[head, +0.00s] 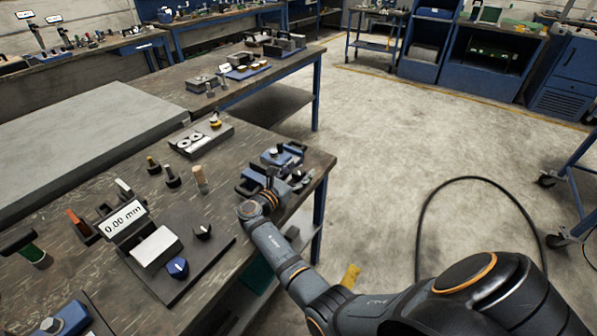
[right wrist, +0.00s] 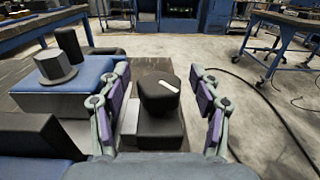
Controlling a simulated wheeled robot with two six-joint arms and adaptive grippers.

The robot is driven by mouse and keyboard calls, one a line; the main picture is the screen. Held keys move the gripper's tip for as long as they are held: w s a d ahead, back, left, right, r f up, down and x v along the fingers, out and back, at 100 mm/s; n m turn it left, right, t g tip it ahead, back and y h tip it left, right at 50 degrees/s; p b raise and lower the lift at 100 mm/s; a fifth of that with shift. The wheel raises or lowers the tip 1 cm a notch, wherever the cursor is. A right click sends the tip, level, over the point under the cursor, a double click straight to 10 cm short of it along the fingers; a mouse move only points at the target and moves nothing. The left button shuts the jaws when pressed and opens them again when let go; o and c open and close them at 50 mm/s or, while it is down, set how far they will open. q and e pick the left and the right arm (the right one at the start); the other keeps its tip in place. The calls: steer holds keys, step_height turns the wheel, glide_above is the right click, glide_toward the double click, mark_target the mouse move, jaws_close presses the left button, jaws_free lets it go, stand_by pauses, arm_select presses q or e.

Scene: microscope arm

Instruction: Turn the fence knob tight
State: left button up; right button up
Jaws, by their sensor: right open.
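In the right wrist view a black faceted knob (right wrist: 158,96) with a white pointer line on top stands on a dark block; I take it to be the fence knob. My right gripper (right wrist: 161,84) is open, with a purple-padded finger on each side of the knob and a visible gap on both sides. In the head view my right gripper (head: 279,188) is at the blue and black fixture (head: 284,153) near the right end of the table. The knob cannot be made out clearly there. My left gripper is out of view.
A blue block (right wrist: 66,88) with a grey round knob lies left of the fingers. On the table (head: 60,180) are a gauge reading 0.00 mm (head: 124,220), a dark plate with a blue knob (head: 177,267), and several small handled tools. Open floor lies to the right.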

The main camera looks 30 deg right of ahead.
mark_target(299, 170)
step_height(299, 170, up, 10)
steer(key=shift+f, duration=0.1)
stand_by(0.4)
